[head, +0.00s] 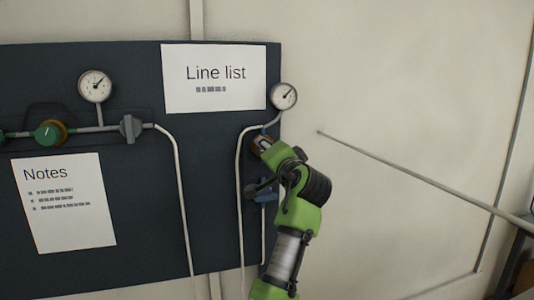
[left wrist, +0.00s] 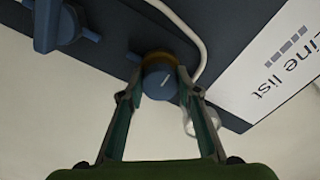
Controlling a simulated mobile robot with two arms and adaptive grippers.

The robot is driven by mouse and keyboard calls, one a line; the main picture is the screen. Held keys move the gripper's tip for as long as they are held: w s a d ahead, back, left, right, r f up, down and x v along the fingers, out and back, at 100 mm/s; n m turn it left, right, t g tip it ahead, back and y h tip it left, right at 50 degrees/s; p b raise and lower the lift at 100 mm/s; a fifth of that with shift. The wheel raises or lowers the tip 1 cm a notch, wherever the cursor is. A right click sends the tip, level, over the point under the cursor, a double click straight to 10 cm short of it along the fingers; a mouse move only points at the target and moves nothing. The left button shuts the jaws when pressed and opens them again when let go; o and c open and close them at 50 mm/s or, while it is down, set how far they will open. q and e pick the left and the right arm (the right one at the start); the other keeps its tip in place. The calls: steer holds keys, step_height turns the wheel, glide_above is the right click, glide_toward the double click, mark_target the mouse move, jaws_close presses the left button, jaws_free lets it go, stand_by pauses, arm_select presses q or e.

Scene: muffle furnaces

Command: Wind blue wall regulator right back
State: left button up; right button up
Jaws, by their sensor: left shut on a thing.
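The blue regulator knob (left wrist: 160,84) sits on an amber-brown collar in the left wrist view, with a pale mark on its face. My left gripper (left wrist: 160,88) has one finger on each side of the knob and is shut on it. In the head view my left gripper (head: 265,146) is at the right edge of the dark panel, below a round gauge (head: 283,96), and hides most of the regulator. My right gripper is not in view.
A blue valve handle (head: 269,194) is just below my gripper and also shows in the left wrist view (left wrist: 55,25). A grey pipe (head: 239,170) bends beside it. A green regulator (head: 50,133) is far left. Bare wall lies to the right.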

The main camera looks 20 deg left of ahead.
arm_select(q)
steer(key=shift+r, duration=0.45)
steer(key=o, duration=1)
steer(key=shift+o, duration=0.5)
steer(key=shift+w+a+f, duration=0.1)
steer(key=shift+w+f, duration=0.1)
steer(key=shift+f, duration=0.15)
steer(key=r, duration=0.7)
steer(key=shift+w+r, duration=0.3)
steer(key=shift+r, duration=0.1)
steer(key=r, duration=0.1)
steer(key=s+r, duration=0.1)
steer(key=shift+s+r, duration=0.1)
steer(key=shift+r, duration=0.2)
steer(key=shift+a, duration=0.1)
steer(key=shift+w+f, duration=0.25)
steer(key=shift+w, duration=0.15)
